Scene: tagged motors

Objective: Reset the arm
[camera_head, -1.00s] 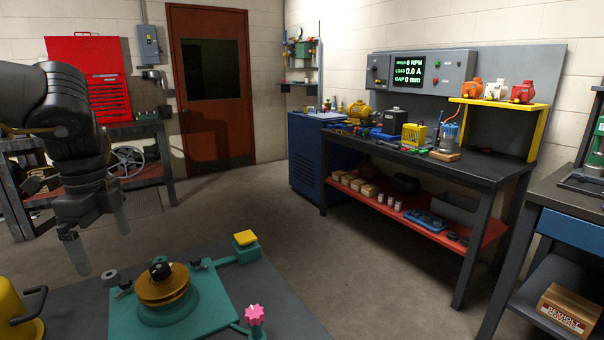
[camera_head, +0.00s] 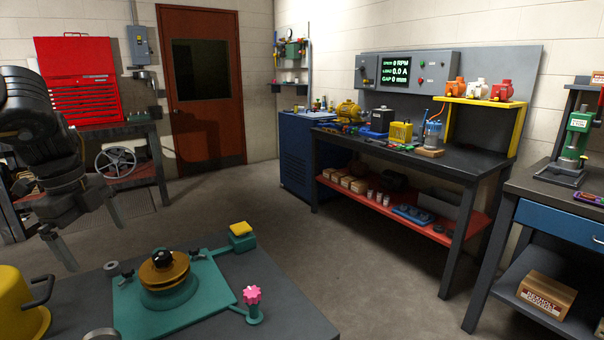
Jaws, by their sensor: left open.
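My left gripper (camera_head: 92,240) hangs at the left of the head view, fingers pointing down and spread apart, with nothing between them. It is above and to the left of the near grey table (camera_head: 230,290). My left arm comes in from the left edge. My right gripper is not in the view. On the near table a teal fixture plate (camera_head: 200,312) carries a round orange-brown part with a black knob (camera_head: 164,268). A pink knob (camera_head: 252,294) and a yellow pad (camera_head: 240,228) sit on the plate's side arms.
A yellow pot-like object (camera_head: 18,300) stands at the near table's left corner. A long workbench (camera_head: 470,166) with motors and a red lower shelf stands beyond on the right. A red tool chest (camera_head: 82,85) stands behind my left arm. The floor (camera_head: 300,235) between is clear.

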